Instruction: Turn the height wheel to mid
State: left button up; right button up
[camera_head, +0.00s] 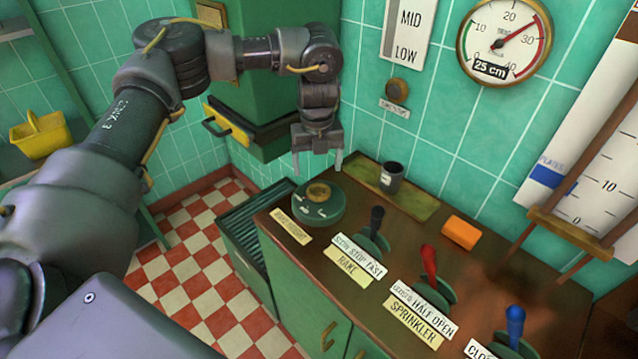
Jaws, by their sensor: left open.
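The height wheel is a round dark green wheel (332,212) with a brass hub, lying flat near the left end of the brown counter. A cream label (291,227) lies in front of it; its small print is hard to read. My left gripper (318,166) points down above the back of the wheel, open and empty, with its fingers apart. It appears clear of the wheel. A white wall sign (407,32) reads MID and LOW; its top is cut off. My right gripper is not in view.
Black (376,221), red (430,263) and blue (515,325) levers stand to the right on the counter (400,235). A dark cup (391,177) and an orange block (462,232) sit behind them. A round gauge (504,42) hangs on the tiled wall.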

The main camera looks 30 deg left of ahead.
aim_at(319, 189)
pick_arm(q)
jog(key=f, duration=0.6)
jog(key=shift+w+d, duration=0.1)
jog(key=shift+w, duration=0.1)
jog(key=shift+f, duration=0.75)
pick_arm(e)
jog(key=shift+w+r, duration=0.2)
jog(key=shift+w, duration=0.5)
pick_arm(q)
jog(key=shift+c, duration=0.3)
jog(key=c, duration=0.9)
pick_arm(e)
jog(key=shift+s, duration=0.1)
